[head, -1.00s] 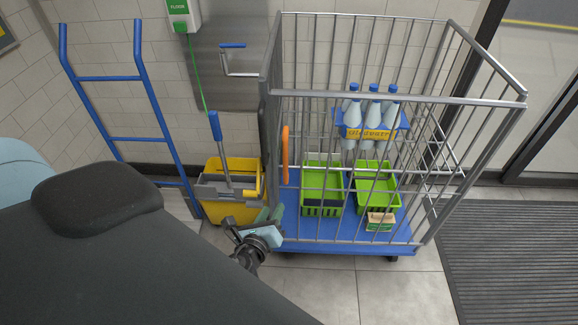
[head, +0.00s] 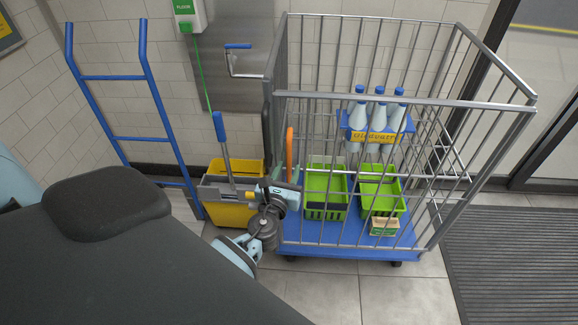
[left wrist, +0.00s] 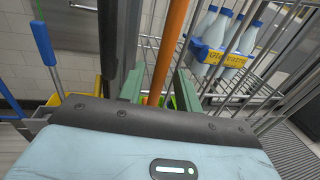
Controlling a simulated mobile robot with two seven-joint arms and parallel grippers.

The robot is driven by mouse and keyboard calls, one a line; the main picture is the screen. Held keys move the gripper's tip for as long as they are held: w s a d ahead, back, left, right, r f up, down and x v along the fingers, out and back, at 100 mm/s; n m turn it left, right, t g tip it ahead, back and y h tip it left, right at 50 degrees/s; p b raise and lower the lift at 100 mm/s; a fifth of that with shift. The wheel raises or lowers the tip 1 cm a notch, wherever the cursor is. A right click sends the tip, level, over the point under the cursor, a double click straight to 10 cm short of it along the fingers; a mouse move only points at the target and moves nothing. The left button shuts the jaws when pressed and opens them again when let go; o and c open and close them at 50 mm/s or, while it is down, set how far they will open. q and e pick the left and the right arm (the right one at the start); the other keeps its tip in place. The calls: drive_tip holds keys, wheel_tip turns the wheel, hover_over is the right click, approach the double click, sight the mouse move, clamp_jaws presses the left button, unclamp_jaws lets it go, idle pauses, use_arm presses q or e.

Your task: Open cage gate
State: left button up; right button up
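The cage (head: 410,98) is a tall grey wire trolley on a blue base. An upright orange handle (head: 289,150) is at its left side, near the front left corner. My left gripper (head: 276,186) is at that corner, low on the handle. In the left wrist view, the orange handle (left wrist: 168,50) runs upright between the two greenish fingers of the left gripper (left wrist: 158,88). The fingers stand apart with gaps beside the handle, so the gripper looks open around it. A dark post (left wrist: 112,40) is just left of the handle. My right gripper is not in view.
Inside the cage are green crates (head: 326,190), a small box (head: 384,226) and a blue carrier (head: 352,131) of bottles. A yellow mop bucket (head: 232,213) stands close left of my gripper. A blue hand truck (head: 113,78) leans at the wall. Floor in front is clear.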

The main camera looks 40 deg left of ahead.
use_arm(q)
drive_tip(key=shift+x, duration=1.05)
clamp_jaws()
